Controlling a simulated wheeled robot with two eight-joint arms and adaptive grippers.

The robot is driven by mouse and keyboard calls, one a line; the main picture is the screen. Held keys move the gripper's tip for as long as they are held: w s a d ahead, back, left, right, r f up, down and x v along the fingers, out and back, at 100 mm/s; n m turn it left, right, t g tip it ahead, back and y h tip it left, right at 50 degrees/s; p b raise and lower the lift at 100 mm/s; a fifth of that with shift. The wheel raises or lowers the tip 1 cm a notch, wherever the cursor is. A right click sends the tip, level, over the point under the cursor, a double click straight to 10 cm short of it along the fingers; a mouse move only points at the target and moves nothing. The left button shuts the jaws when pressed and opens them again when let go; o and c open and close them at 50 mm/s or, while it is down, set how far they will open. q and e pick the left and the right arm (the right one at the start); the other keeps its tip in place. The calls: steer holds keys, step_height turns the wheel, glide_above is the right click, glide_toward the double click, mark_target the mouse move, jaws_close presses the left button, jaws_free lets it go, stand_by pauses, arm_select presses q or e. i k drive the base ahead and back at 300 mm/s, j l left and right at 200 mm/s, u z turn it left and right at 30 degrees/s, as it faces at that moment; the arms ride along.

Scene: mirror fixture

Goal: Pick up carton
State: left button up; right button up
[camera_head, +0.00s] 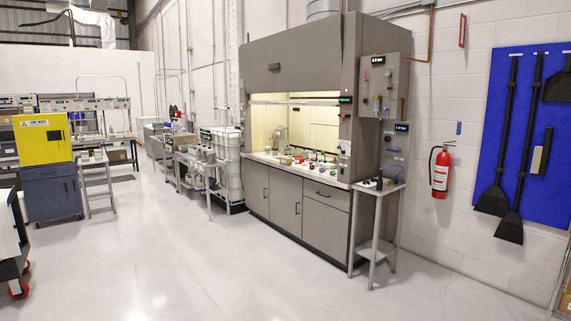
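No carton can be clearly made out. A small brown box-like object (286,160) sits among small items on the fume hood's work surface, too small to identify. A tan-brown surface (566,303), possibly cardboard, is cut off at the lower right corner behind a grey frame. I cannot tell whether either is the carton. Neither of my grippers is in view.
The grey fume hood (285,205) stands ahead, with a small side table (377,190) at its right. A fire extinguisher (440,172) and a blue tool board (530,140) hang on the right wall. A yellow cabinet (43,134) stands left. The foreground floor (200,265) is clear.

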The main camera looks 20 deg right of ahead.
mark_target(284, 159)
steer(key=i+l+z, duration=0.15)
steer(key=i+z, duration=0.35)
steer(key=i, duration=0.5)
steer(key=i+j+z, duration=0.1)
steer(key=i, duration=5.05)
steer(key=i+j+z, duration=0.1)
steer(key=i+z, duration=0.2)
steer(key=i+j+z, duration=0.35)
steer(key=i, duration=0.15)
steer(key=i+j+z, duration=0.3)
steer(key=i+l, duration=0.1)
